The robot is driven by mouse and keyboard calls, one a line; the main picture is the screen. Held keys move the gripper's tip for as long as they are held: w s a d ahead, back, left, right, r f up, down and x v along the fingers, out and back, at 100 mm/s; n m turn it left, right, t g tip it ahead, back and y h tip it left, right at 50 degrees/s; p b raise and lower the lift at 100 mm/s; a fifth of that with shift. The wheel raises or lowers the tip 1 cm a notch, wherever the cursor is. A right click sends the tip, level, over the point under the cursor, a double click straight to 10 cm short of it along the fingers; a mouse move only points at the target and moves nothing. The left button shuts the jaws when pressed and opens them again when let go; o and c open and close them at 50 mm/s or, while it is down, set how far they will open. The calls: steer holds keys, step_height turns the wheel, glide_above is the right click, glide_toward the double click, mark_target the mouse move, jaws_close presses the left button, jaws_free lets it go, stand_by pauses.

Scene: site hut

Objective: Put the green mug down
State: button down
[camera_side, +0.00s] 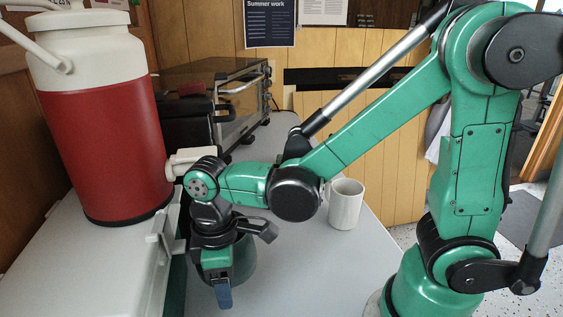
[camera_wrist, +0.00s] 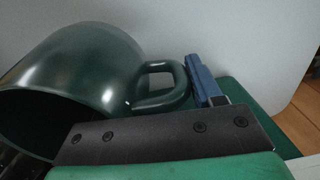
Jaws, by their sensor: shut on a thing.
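The dark green mug (camera_side: 246,262) is at my gripper (camera_side: 222,280) in the side view, low over the grey table and partly hidden behind the jaws. My gripper points down and is shut on the mug. One blue fingertip shows in the side view; the other is hidden. In the wrist view the mug (camera_wrist: 85,65) fills the left, its dark opening toward the lower left. Its handle (camera_wrist: 163,84) points right, close beside a blue fingertip (camera_wrist: 203,80). I cannot tell whether the mug's base touches the table.
A white mug (camera_side: 345,206) stands on the grey table (camera_side: 310,270) to the right. A large red and white drinks cooler (camera_side: 105,145) stands at left, its spout near my wrist. A toaster oven (camera_side: 235,95) is behind. Bare table lies right of my gripper.

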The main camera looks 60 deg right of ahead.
steer(key=shift+f, duration=2.15)
steer(key=shift+f, duration=0.15)
steer(key=shift+c, duration=0.8)
jaws_free()
step_height(320, 180, up, 8)
steer(key=shift+w+d+f, duration=0.1)
steer(key=shift+d, duration=0.05)
steer(key=shift+d+r+m+t, duration=0.25)
steer(key=shift+d+m+t, duration=0.05)
steer(key=d+r+m+t, duration=0.3)
steer(key=d+m+t, duration=0.4)
steer(key=d, duration=0.2)
steer(key=shift+w+d+r+m, duration=0.2)
steer(key=shift+r+m, duration=0.15)
steer(key=shift+m, duration=0.05)
